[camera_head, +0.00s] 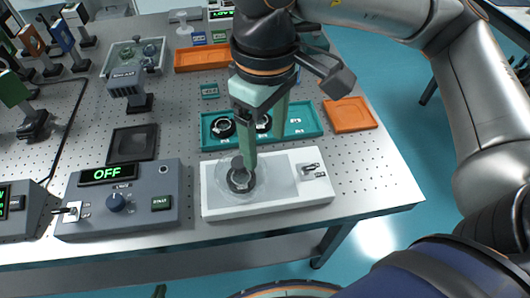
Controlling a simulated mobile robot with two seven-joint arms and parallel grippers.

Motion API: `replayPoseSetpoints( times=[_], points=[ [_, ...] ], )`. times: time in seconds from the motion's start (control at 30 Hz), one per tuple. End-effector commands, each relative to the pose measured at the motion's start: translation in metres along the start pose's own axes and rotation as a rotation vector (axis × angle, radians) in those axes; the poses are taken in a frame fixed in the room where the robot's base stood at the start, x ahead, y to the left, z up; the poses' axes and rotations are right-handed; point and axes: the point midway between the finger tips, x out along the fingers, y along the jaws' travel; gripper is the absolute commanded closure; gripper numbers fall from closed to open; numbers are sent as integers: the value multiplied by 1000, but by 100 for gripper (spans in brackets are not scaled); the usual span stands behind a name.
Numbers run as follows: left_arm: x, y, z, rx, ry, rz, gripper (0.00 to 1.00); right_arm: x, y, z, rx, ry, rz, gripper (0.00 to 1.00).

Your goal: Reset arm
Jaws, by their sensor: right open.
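My right arm comes in from the right, and its gripper (262,148) points down with its green fingers apart. One fingertip is over a dark round part (239,184) on a clear disc, on the left of a white device (265,207). I cannot tell whether it touches that part. The other finger is further back, over the teal tray (308,117), and seems empty. Of my left gripper, only what looks like a small green fingertip (160,291) shows at the bottom edge.
A grey control box (140,213) with a green "OFF" display stands left of the white device. The teal tray holds dark round parts. An orange tray (350,115) lies to the right and another (200,58) behind. A grey instrument (125,80) and several small mounts stand at the left.

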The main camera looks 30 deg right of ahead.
Motion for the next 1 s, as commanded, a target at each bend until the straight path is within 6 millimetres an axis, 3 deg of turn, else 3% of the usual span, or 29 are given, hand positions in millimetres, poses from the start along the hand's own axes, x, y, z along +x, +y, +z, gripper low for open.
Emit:
replayPoseSetpoints(
  times=[0.17,0.67,0.77,1.0],
  points=[
    [0,0,-5,0,10,0,100,-9,0,0,-2,1,0,26],
    [-1,1,-9,-1,15,1,100,-11,0,0,-1,1,0,26],
    [-9,2,-16,-1,10,1,100,-23,0,0,-1,1,0,26],
    [-53,3,-60,-2,9,-5,100,-89,0,0,-1,1,0,26]
  ],
)
